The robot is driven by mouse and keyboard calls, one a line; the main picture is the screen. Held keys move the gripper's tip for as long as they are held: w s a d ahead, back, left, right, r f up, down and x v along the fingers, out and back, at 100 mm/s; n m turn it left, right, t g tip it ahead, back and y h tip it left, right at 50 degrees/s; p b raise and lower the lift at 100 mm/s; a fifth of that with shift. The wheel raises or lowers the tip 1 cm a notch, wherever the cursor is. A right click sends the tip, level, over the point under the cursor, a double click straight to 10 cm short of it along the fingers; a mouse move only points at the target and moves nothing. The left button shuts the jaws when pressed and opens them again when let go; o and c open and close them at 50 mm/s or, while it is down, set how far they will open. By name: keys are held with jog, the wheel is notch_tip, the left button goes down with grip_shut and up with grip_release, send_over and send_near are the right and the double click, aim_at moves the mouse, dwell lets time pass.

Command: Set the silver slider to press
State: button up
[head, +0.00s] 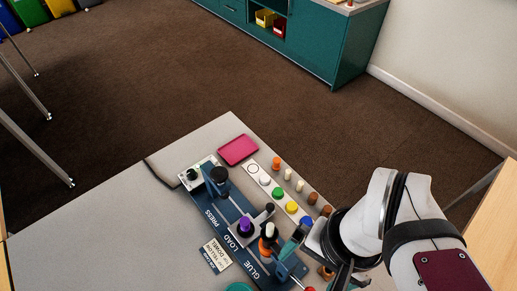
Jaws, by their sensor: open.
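The silver slider (236,240) is a small grey carriage on the blue rail (215,206), beside the LOAD label. A purple peg (244,225) stands on it. The PRESS label is farther up the rail, near a dark round press head (219,175). The GLUE label is nearer, by a teal post (287,250). My gripper (335,266) is open at the lower right, right of the rail's near end and apart from the slider. Its fingertips are partly hidden by my wrist.
A white orange-based peg (268,231) stands right of the slider. A strip of coloured pegs and discs (291,207) runs along the right. A pink tray (238,150) lies at the far end. A label card (216,254) lies left. The table's left part is bare.

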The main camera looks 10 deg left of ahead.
jog(key=shift+c, duration=0.2)
jog(key=shift+w+r, duration=0.15)
jog(key=shift+w, duration=0.1)
jog(key=shift+c, duration=1.1)
jog(key=w+r+n+t, duration=0.1)
jog(key=w+r, duration=0.1)
jog(key=w, duration=0.1)
jog(key=w+r+n+t, duration=0.1)
jog(key=w+r+t, duration=0.1)
jog(key=w, duration=0.2)
jog(key=w+a+r+n+t, duration=0.1)
jog(key=w+r+t, duration=0.1)
jog(key=w, duration=0.1)
jog(key=shift+w+a+r, duration=0.1)
jog(key=shift+w+r, duration=0.05)
jog(key=shift+w, duration=0.2)
jog(key=c, duration=0.4)
jog(key=n+g+h, duration=0.2)
jog(key=n+g, duration=0.3)
jog(key=n, duration=0.2)
send_over(270, 206)
notch_tip(270, 206, down, 9)
notch_tip(270, 206, down, 16)
jog(key=shift+r, duration=0.15)
